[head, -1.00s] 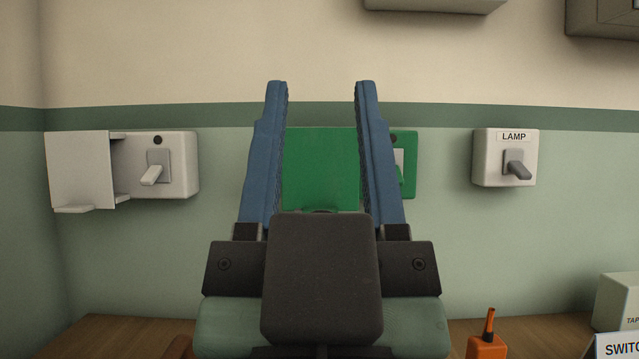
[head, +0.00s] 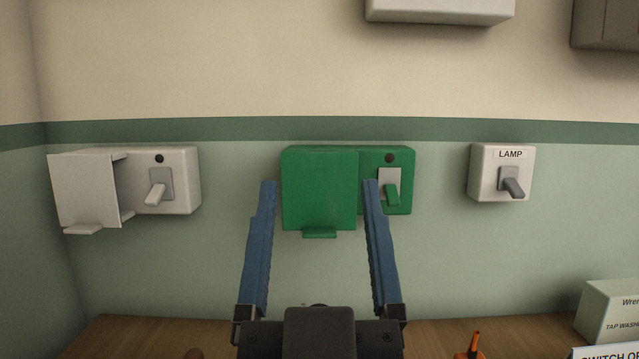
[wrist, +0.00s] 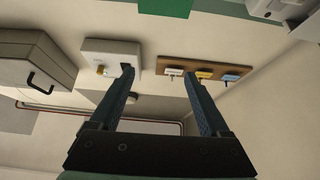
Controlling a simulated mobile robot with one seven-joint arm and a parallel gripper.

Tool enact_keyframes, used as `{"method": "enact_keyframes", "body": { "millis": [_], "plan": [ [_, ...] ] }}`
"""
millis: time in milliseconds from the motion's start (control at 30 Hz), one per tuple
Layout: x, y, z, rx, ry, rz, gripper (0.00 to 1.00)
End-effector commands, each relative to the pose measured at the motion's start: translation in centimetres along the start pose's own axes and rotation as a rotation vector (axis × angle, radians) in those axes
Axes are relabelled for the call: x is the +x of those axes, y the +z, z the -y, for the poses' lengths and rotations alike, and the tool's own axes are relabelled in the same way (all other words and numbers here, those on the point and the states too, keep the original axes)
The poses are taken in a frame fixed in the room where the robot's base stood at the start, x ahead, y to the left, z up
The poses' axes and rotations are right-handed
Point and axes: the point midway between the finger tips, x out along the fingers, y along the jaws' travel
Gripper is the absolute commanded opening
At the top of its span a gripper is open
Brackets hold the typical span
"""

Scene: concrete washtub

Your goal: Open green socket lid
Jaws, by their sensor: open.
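The green socket box is on the wall, centre in the head view. Its green lid (head: 319,185) hangs down over the left half, with a small tab (head: 319,233) at its lower edge. The lid looks shut and hides what is behind it. A green switch lever (head: 392,195) on a grey plate shows on the right half. My gripper (head: 319,182) is open and empty. Its blue fingers straddle the lid in the picture; I cannot tell their distance from it. In the wrist view, my gripper (wrist: 160,72) is open below a green patch (wrist: 165,6), perhaps the box.
A white box (head: 170,190) with a similar flap (head: 85,190) is on the left. A LAMP switch (head: 502,175) is on the right. Below are a wooden counter (head: 130,335), an orange object (head: 470,354) and a pale labelled box (head: 610,312). Wall between the fixtures is bare.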

Motion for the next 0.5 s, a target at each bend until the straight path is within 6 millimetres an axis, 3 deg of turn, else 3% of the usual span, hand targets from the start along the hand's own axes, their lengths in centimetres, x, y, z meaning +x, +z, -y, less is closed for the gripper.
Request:
{"method": "enact_keyframes", "body": {
  "millis": [33, 167, 500],
  "plan": [
    [1.0, -0.4, 0.0, -0.001, -0.001, 0.056, 0.8],
    [0.7, 1.2, -0.1, -0.003, -0.002, 0.173, 0.8],
    [-2.5, 3.5, -0.1, 0.006, -0.001, 0.467, 0.8]
  ]
}}
